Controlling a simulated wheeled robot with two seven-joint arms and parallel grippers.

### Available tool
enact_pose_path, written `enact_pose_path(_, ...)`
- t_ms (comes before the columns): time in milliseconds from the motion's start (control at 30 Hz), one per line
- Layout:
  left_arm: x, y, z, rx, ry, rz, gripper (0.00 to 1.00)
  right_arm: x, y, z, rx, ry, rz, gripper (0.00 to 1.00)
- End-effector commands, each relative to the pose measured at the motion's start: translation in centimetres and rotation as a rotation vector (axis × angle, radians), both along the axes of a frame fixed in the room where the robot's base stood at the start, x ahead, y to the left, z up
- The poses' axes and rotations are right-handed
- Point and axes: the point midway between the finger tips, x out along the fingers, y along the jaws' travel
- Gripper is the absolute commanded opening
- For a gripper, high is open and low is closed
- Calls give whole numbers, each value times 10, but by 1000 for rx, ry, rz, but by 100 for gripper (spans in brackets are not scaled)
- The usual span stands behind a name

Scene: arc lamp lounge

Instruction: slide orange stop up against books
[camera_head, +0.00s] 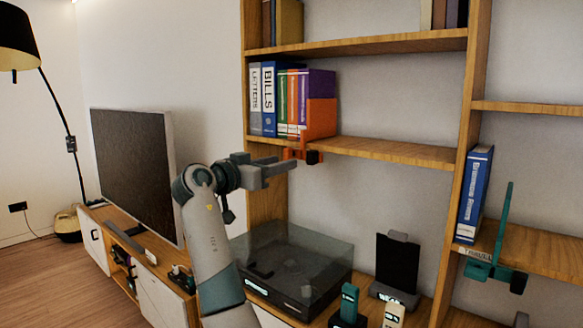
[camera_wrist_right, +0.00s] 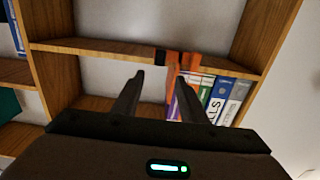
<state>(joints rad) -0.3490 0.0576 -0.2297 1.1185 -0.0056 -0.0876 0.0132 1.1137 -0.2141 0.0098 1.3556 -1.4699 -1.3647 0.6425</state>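The orange stop (camera_head: 320,118) stands upright on the middle shelf at the right end of the row of books (camera_head: 283,100), beside the purple book (camera_head: 318,83). I cannot tell whether it touches that book. Its orange clamp with a dark knob (camera_head: 312,157) hangs at the shelf's front edge. My right gripper (camera_head: 282,165) is at the clamp, just below the shelf edge. In the right wrist view the fingers (camera_wrist_right: 159,82) are apart with nothing visibly gripped, and the orange stop (camera_wrist_right: 188,62) shows just beyond them. My left gripper is not in view.
The shelf right of the stop (camera_head: 395,151) is bare. A turntable with a clear lid (camera_head: 295,268) stands below. A green stop (camera_head: 503,225) and a blue binder (camera_head: 475,195) are on the right shelf. A dark stand (camera_head: 397,265) and small devices sit below.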

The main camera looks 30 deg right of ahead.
Motion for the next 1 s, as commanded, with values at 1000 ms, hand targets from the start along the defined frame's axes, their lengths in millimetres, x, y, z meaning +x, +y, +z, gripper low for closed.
enact_pose_path(1000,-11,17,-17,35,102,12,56,-18,46,-2,-2,5,3,39)
